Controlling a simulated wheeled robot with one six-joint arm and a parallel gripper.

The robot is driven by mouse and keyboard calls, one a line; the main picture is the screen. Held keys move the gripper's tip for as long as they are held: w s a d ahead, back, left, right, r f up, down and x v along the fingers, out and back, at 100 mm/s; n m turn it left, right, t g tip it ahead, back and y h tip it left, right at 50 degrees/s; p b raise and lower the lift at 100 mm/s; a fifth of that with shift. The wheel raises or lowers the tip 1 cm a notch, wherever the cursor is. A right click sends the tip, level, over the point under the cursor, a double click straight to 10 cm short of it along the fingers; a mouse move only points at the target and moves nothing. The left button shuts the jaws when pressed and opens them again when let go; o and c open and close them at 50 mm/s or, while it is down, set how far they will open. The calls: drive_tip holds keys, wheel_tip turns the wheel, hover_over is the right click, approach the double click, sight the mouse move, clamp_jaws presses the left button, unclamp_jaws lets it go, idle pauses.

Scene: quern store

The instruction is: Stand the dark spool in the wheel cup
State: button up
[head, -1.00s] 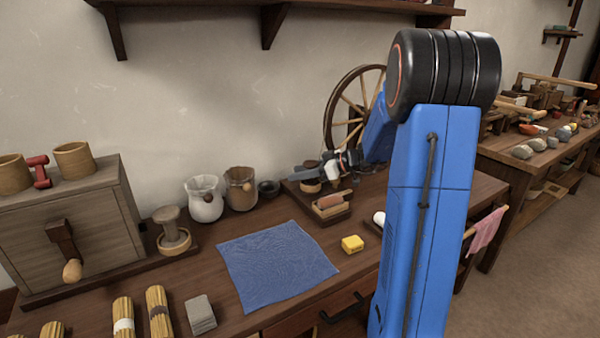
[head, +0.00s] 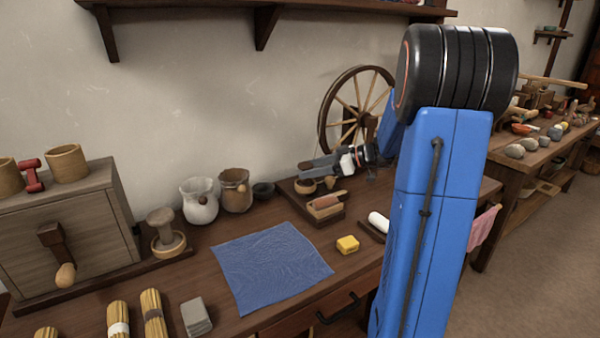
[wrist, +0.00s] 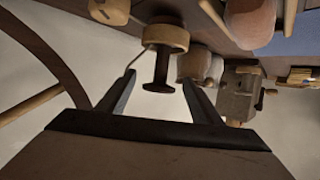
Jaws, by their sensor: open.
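The dark spool (wrist: 159,70) stands in the round wooden wheel cup (wrist: 166,38); the wrist view shows them upside down. My gripper (wrist: 158,80) is open, with a finger on either side of the spool's flanged end and visible gaps between. In the head view my gripper (head: 304,167) points left just above the wheel cup (head: 305,187), and the dark spool cannot be made out behind it. A paler spool (head: 161,218) stands in another ring-shaped cup (head: 172,246) beside the wooden mill.
A spinning wheel (head: 342,108) stands behind my arm. A handled block (head: 325,203) and a small knob (head: 331,182) sit close to the wheel cup. Jars (head: 200,203) stand along the wall to the left.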

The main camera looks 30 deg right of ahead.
drive_tip(key=shift+v, duration=2.65)
